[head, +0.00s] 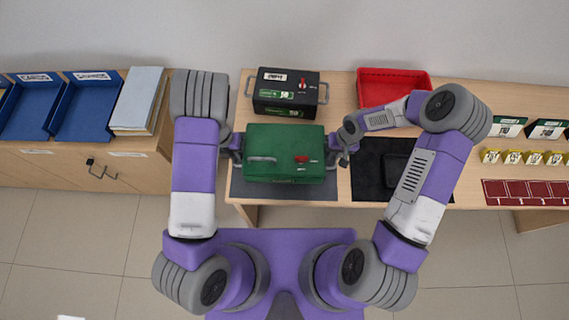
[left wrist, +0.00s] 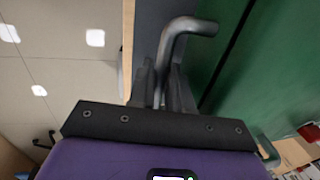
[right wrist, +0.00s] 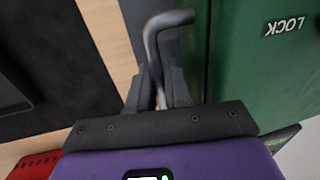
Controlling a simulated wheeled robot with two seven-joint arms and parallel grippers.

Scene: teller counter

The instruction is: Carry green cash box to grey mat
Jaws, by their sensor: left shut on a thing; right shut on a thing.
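The green cash box (head: 284,139) is upright over the grey mat (head: 300,191), which shows along the box's front and sides. I cannot tell whether the box touches the mat or hangs just above it. My left gripper (head: 238,149) is shut on the box's left side handle, seen in the left wrist view (left wrist: 188,26). My right gripper (head: 334,152) is shut on the right side handle, seen in the right wrist view (right wrist: 160,22). The box hides most of the mat.
A black cash box (head: 286,84) stands just behind the green one. A red tray (head: 394,84) is at the back. A black mat (head: 368,180) lies to the right, partly under my right arm. Blue trays (head: 88,110) and folders (head: 138,98) sit on the left cabinet.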

